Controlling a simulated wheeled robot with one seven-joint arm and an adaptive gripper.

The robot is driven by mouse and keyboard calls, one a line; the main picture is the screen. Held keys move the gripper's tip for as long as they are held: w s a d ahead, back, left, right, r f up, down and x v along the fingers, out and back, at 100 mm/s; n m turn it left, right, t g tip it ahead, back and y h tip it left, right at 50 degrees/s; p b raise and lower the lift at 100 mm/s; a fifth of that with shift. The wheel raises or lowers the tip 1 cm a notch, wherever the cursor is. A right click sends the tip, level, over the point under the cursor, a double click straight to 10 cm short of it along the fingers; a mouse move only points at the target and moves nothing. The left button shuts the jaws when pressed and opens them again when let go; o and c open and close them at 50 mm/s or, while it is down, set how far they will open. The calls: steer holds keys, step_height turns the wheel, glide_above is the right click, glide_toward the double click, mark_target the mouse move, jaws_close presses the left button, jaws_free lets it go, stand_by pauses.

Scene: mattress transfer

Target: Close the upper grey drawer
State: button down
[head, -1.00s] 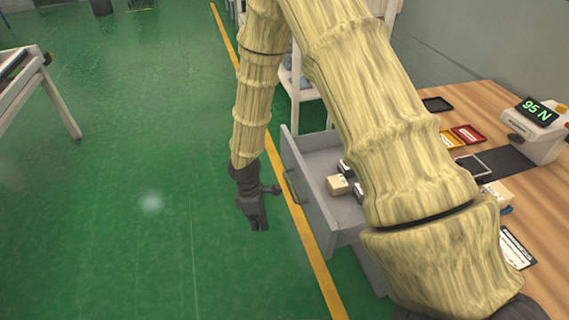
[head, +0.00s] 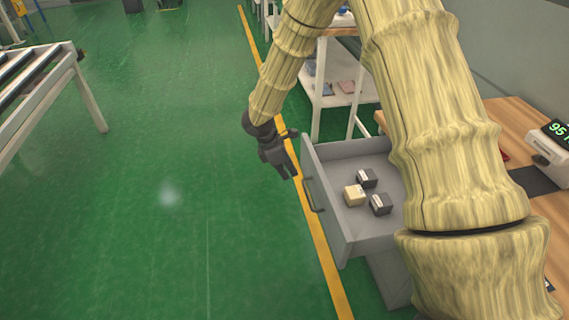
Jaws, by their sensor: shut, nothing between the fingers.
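The upper grey drawer (head: 325,207) stands pulled out from under the wooden table, its front panel and dark handle (head: 313,194) facing left over the floor. Inside it lie a tan box (head: 354,195) and two dark boxes (head: 380,204), (head: 367,178). My gripper (head: 286,172) is shut and empty. In the picture it is just left of the drawer front's far end, pointing down; I cannot tell whether they touch. My arm hides the drawer's right part and much of the table.
The wooden table (head: 547,213) with a digital scale (head: 549,150) is at the right. A white shelf unit (head: 345,97) stands behind the drawer. A conveyor-like table (head: 40,92) is at the far left. Green floor lies open left of the yellow line (head: 322,245).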

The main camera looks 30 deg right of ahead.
mark_target(303, 182)
steer(key=d+f, duration=0.2)
steer(key=d, duration=0.1)
steer(key=s+d+f, duration=0.1)
steer(key=d, duration=0.1)
steer(key=shift+s+f+p, duration=0.1)
steer(key=shift+f+p, duration=0.05)
steer(key=shift+p, duration=0.15)
steer(key=shift+d, duration=0.1)
